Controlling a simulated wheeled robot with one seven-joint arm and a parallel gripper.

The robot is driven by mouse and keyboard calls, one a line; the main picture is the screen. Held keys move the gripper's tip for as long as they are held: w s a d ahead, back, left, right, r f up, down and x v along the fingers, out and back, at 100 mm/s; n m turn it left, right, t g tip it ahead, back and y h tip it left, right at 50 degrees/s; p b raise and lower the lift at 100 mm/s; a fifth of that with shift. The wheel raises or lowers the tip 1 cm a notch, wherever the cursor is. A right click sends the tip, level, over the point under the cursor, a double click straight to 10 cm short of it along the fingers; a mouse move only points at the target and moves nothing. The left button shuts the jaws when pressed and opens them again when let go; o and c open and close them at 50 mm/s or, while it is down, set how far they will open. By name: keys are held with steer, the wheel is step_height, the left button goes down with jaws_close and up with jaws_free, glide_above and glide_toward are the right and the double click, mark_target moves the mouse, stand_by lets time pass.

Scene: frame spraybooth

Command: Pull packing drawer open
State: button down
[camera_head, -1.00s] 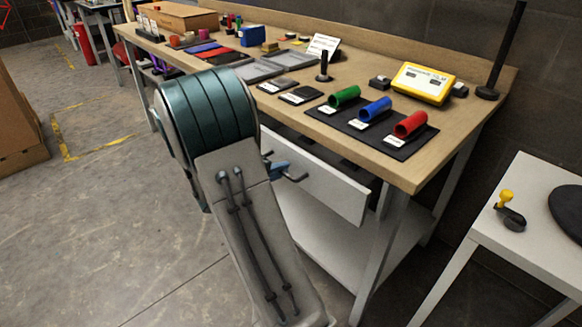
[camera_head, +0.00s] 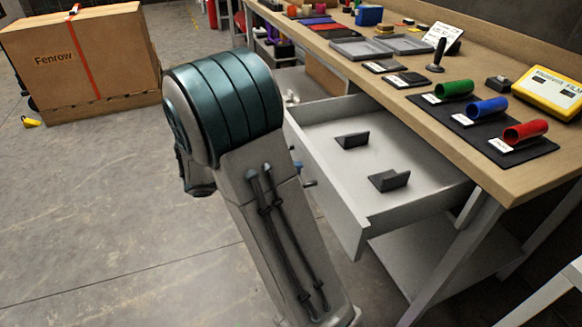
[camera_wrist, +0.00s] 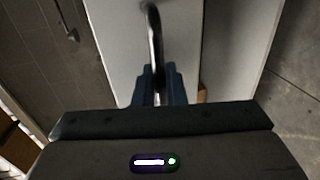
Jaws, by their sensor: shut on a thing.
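The packing drawer (camera_head: 330,200) under the wooden bench is pulled well out. Its white inside shows, with two dark angled pieces (camera_head: 390,180) on its floor. In the wrist view, my gripper (camera_wrist: 160,85) is shut on the dark bar handle (camera_wrist: 154,40) of the drawer, in front of the pale drawer front (camera_wrist: 115,50). In the head view my arm hides most of the gripper and handle; only a small blue and dark part shows beside the arm.
The wooden bench (camera_head: 480,165) carries red, blue and green rolls, grey trays and a yellow box (camera_head: 550,92). A lower shelf (camera_head: 440,255) lies below the drawer. A large cardboard box (camera_head: 85,65) stands at the back left.

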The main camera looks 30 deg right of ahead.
steer(key=shift+a, duration=0.25)
steer(key=c, duration=1.6)
jaws_free()
steer(key=shift+c, duration=0.2)
steer(key=shift+a, duration=0.1)
steer(key=p+v, duration=0.2)
steer(key=v, duration=1.1)
steer(key=shift+a, duration=0.35)
steer(key=shift+w, duration=0.1)
